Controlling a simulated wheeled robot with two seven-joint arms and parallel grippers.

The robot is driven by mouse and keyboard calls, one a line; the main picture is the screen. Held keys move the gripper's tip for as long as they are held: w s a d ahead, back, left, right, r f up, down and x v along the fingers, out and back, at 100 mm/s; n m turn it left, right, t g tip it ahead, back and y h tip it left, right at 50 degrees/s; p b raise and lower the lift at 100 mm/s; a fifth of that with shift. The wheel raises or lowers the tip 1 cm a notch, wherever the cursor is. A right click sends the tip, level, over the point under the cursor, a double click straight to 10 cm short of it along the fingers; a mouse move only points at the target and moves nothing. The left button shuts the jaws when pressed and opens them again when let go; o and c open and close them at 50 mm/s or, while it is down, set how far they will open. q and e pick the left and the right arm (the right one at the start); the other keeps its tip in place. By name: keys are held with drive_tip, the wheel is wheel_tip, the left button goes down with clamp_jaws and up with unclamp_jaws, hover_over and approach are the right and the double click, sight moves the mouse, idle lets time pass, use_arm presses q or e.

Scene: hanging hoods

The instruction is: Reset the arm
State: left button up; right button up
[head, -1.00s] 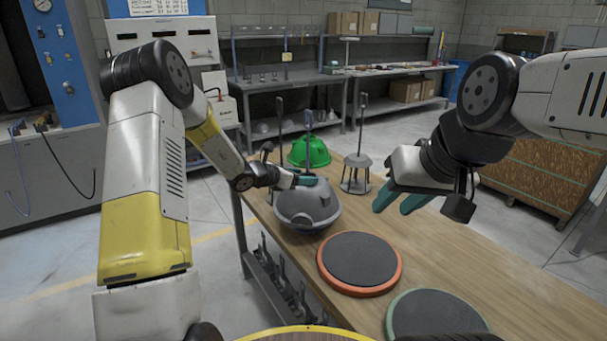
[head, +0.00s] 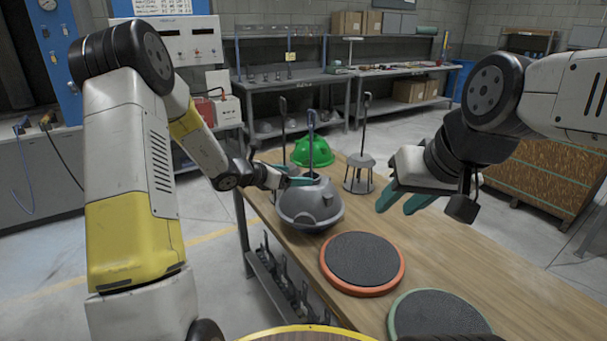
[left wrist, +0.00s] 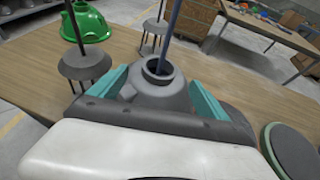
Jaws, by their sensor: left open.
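A grey hood (head: 312,207) hangs on a stand with a dark blue post (head: 311,125) at the table's left edge. My left gripper (head: 297,181) is open beside the hood's top. In the left wrist view, its teal fingers (left wrist: 155,90) are spread on either side of the hood's grey neck (left wrist: 160,75), with the post rising through the neck. Whether a finger touches the hood cannot be told. My right gripper (head: 405,202) is open and empty above the table, to the right of the hood.
A green hood (head: 312,152) and a bare stand (head: 359,175) are behind. An orange-rimmed round pad (head: 361,262) and a green-rimmed one (head: 437,315) lie in front on the wooden table (head: 480,270). Grey benches (head: 290,80) stand farther back.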

use_arm(q)
drive_tip(key=s+d+r+m+g, duration=0.2)
drive_tip(key=s+r+m, duration=0.45)
drive_tip(key=s, duration=0.25)
drive_tip(key=s+d+r+m+g, duration=0.2)
drive_tip(key=s+r+m+g, duration=0.1)
drive_tip(key=s+r+m, duration=0.45)
drive_tip(key=s+a+m+y, duration=0.3)
drive_tip(key=s+a+m, duration=0.3)
drive_tip(key=s, duration=0.4)
drive_tip(key=s+a+r+m+t+y, duration=0.1)
drive_tip(key=s+a+m+y, duration=0.3)
drive_tip(key=s, duration=0.6)
drive_tip(key=a+m, duration=0.2)
drive_tip(key=m, duration=0.1)
drive_tip(key=shift+r+m+t, duration=0.2)
drive_tip(key=shift+m+t, duration=0.1)
drive_tip(key=shift+a, duration=0.1)
